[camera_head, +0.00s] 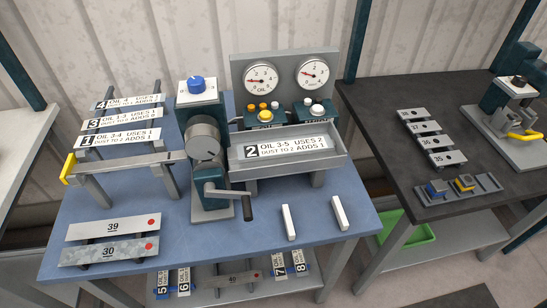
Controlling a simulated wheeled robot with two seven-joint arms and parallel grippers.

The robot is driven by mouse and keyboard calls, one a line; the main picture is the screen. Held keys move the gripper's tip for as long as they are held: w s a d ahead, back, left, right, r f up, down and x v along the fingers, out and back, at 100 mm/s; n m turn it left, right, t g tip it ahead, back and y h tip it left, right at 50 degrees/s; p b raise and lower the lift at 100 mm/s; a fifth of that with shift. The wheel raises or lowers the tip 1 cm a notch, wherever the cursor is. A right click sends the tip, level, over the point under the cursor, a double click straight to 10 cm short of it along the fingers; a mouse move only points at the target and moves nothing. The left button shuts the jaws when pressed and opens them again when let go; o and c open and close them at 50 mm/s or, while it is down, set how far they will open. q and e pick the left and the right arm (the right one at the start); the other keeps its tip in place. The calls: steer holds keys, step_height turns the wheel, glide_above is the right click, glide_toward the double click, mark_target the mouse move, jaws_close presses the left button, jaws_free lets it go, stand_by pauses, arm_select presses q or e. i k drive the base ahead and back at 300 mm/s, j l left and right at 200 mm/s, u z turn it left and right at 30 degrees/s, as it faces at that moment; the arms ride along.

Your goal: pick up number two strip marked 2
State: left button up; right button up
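The strip marked 2 (287,147) is a pale plate with a black "2" and printed lines about oil and dust. It lies in or against the long grey tray (295,170) right of the hand-cranked machine (204,145). Similar strips marked 4 (128,101), 3 (122,118) and 1 (119,138) sit on a stepped rack at the left. Neither of my grippers shows in the head view.
Plates 39 (113,228) and 30 (109,251) lie at the blue table's (270,222) front left. The black crank handle (247,206) juts forward. Two pale bars (288,222) (340,212) are at front right. Two gauges (261,80) stand behind the tray.

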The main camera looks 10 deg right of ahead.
mark_target(275, 148)
steer(key=k+l+z, duration=0.15)
steer(key=z, duration=0.2)
steer(key=l+z, duration=0.35)
steer(key=k+l+z, duration=0.15)
steer(key=z, duration=0.2)
steer(key=l, duration=0.1)
